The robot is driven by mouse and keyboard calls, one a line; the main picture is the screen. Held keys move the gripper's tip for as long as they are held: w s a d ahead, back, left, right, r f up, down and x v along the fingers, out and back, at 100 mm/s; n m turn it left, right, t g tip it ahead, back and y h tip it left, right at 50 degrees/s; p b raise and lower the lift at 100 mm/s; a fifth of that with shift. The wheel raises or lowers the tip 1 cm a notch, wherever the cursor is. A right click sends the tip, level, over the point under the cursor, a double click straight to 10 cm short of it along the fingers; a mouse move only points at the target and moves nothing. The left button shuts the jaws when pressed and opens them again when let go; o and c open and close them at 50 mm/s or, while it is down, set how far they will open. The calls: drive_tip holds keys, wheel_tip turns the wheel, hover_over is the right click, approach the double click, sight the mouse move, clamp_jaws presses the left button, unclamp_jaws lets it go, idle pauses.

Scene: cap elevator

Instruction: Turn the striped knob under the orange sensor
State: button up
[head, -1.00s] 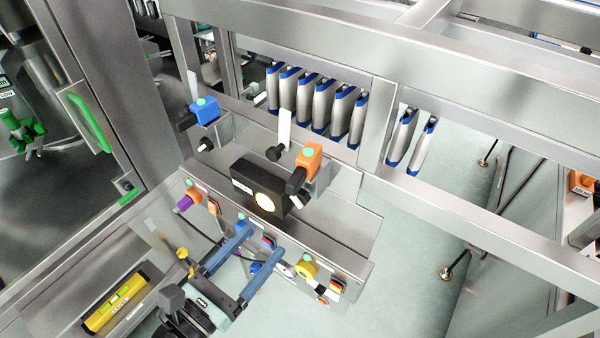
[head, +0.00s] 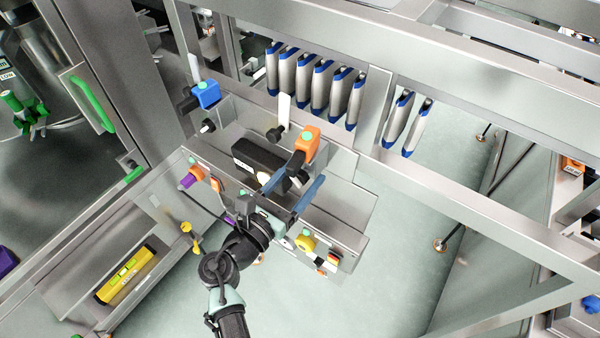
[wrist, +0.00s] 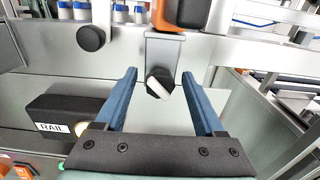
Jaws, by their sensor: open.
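The orange sensor (head: 305,142) with a green top sits on the metal ledge in the head view. Its lower part shows at the top of the wrist view (wrist: 176,18). Below it in the wrist view is the black knob (wrist: 158,84) with a white stripe, tilted on a metal bracket. My gripper (wrist: 160,73) is open, and the knob appears between its two blue fingers, with clear space on both sides. I cannot tell whether the fingertips reach its depth. In the head view my gripper (head: 304,175) is just below the sensor, and the knob is hardly distinguishable there.
A black box labelled RAIL (wrist: 62,115) is left of my gripper; it also shows in the head view (head: 258,158). A plain black round knob (wrist: 91,38) is up and left. A blue sensor (head: 206,94) stands farther left. Buttons line the panel below, including a yellow one (head: 305,242).

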clamp_jaws()
idle(0.3)
